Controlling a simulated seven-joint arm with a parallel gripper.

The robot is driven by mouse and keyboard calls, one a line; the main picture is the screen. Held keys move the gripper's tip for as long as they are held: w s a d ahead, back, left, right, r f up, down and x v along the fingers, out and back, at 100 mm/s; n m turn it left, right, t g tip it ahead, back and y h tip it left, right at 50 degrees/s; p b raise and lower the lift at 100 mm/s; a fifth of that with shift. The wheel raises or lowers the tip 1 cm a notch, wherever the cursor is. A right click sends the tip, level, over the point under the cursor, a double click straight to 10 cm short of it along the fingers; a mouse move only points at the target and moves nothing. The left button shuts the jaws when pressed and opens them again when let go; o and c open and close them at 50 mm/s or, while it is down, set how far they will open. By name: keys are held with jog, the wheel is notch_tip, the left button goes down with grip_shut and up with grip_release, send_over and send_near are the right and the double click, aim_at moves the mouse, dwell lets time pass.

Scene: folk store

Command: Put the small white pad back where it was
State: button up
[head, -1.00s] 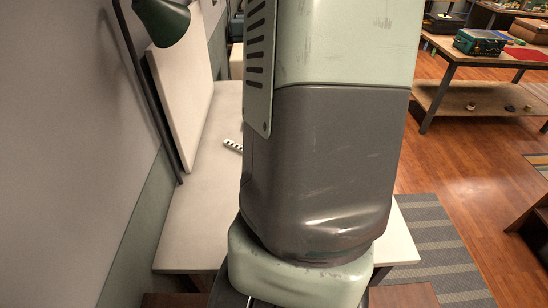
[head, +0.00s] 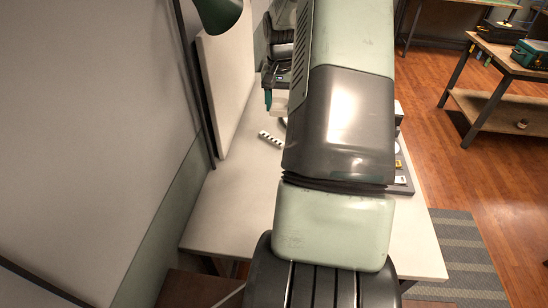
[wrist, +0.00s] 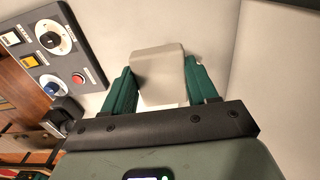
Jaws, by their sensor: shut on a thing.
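The small white pad (wrist: 160,72) is a pale block between the green fingers of my gripper (wrist: 158,68) in the wrist view. My gripper is shut on it. In the head view, my gripper (head: 271,94) shows at the left of my arm, over the far part of the white table (head: 225,215). A pale piece of the pad (head: 280,103) shows beside its teal finger. I cannot tell whether the pad touches the table.
A grey control panel (wrist: 70,61) with knobs and buttons lies left in the wrist view. A black-and-white strip (head: 270,138) lies on the table. A white upright board (head: 229,80) and a green lamp (head: 217,12) stand left. The table's front left is clear.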

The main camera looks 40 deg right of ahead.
jog(key=a+f, duration=0.1)
jog(key=f, duration=0.4)
jog(key=s+a+f, duration=0.1)
jog(key=f, duration=0.4)
jog(key=a+f, duration=0.1)
jog(key=f, duration=0.4)
jog(key=shift+s+a+f, duration=0.1)
jog(key=shift+s+a, duration=0.05)
jog(key=shift+a, duration=0.05)
jog(key=shift+f, duration=2.3)
jog(key=shift+f, duration=0.1)
jog(key=o, duration=1)
notch_tip(320, 180, up, 12)
jog(key=shift+r, duration=0.15)
